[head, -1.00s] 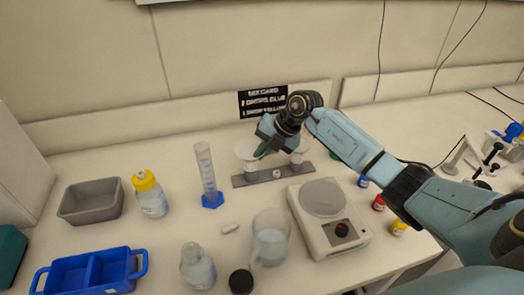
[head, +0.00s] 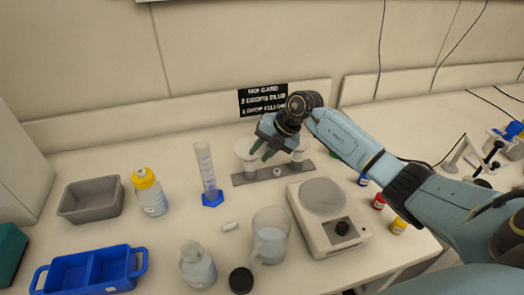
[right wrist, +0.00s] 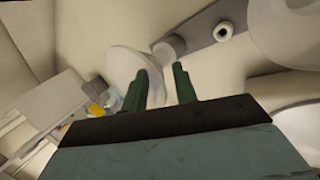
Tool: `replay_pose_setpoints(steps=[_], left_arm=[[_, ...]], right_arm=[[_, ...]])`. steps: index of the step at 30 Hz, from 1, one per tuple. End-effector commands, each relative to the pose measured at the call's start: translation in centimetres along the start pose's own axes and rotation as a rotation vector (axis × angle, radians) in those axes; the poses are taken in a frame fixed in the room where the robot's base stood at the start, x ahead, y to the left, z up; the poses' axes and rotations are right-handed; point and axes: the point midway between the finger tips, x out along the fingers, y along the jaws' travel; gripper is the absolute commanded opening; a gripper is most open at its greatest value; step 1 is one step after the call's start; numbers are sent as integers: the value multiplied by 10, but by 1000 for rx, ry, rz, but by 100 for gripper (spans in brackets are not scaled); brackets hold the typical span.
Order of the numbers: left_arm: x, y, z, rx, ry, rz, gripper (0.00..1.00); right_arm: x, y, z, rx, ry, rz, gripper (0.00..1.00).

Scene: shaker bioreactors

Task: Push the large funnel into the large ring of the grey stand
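The grey stand (head: 250,180) lies at the back of the table, with a white funnel (head: 243,148) at its left end and another white funnel (head: 304,146) at its right end. The rings are too small or hidden to make out. My right gripper (head: 264,152) is just right of the left funnel, pointing down, with its two green fingers apart. My left gripper is out of view.
A balance (head: 330,228) stands in front of the stand at right, with a beaker (head: 270,238) beside it. A measuring cylinder (head: 207,172) stands left of the stand. Small colored bottles, including a red one (head: 379,202), stand under my right arm.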

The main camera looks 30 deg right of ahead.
Motion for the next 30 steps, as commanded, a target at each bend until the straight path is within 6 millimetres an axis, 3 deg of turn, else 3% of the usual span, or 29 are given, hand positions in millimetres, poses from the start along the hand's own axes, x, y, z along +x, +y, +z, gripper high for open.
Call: replay_pose_setpoints(steps=[8, 21, 30], left_arm=[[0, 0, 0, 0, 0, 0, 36], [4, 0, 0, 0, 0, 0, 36], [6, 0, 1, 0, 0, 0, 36]], right_arm=[[-10, 0, 1, -1, -1, 0, 28], [-102, -1, 1, -1, -4, -1, 28], [-133, 0, 0, -1, 0, 0, 28]])
